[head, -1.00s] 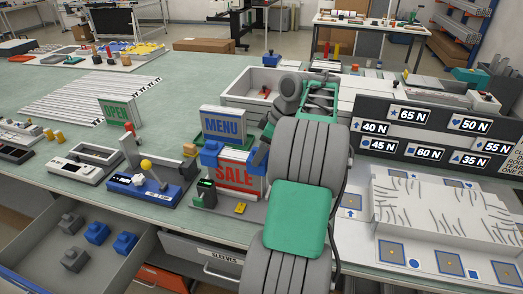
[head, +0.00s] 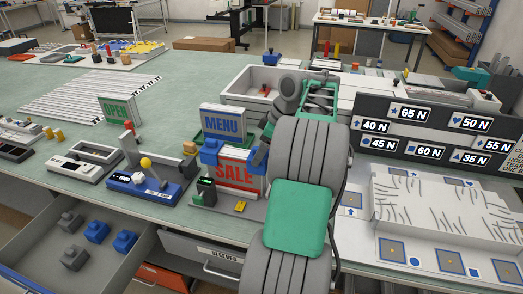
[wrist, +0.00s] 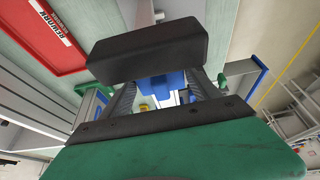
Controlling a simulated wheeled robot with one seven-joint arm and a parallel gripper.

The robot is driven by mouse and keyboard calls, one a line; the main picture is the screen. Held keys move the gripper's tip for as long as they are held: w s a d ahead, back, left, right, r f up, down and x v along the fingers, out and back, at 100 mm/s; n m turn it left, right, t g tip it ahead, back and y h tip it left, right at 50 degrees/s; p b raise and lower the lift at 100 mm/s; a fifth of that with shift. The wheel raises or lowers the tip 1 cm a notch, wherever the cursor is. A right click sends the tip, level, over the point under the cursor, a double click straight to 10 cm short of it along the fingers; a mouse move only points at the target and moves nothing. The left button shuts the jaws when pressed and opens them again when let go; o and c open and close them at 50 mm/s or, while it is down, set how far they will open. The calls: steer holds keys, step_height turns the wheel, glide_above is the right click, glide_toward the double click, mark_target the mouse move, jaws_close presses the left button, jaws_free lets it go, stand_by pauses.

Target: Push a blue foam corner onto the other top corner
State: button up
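A lightbox frame with a red SALE panel (head: 236,175) stands upright near the table's front edge in the head view. A blue foam corner (head: 210,152) sits on its top left corner. More blue (head: 258,158) shows at the top right corner, beside my gripper (head: 264,142), partly hidden by my arm. In the wrist view, blue foam (wrist: 160,86) shows just beyond the dark block of my gripper (wrist: 150,50). Whether they touch is hidden, and I cannot tell if the fingers are open or shut.
A MENU sign (head: 223,122) stands close behind the frame. A small green-screened device (head: 205,190) stands at its left foot. The open drawer (head: 45,250) at lower left holds blue and grey corners. A labelled force board (head: 365,150) stands to the right.

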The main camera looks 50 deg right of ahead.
steer(key=o, duration=0.4)
steer(key=p+v, duration=0.4)
steer(key=v, duration=0.4)
steer(key=w+a+r+m, duration=0.1)
steer(key=w+a, duration=0.3)
steer(key=a, duration=0.7)
steer(key=w+a+r+m, duration=0.15)
steer(key=w+a, duration=0.25)
steer(key=a, duration=0.6)
steer(key=s+a+f+m, duration=0.15)
steer(key=s+a, duration=0.35)
steer(key=a, duration=0.8)
steer(key=s+a+f+m+h, duration=0.1)
steer(key=s+a+f+h, duration=0.1)
steer(key=s+a+f, duration=0.2)
steer(key=s+f, duration=0.2)
steer(key=s, duration=0.2)
steer(key=shift+a, duration=0.2)
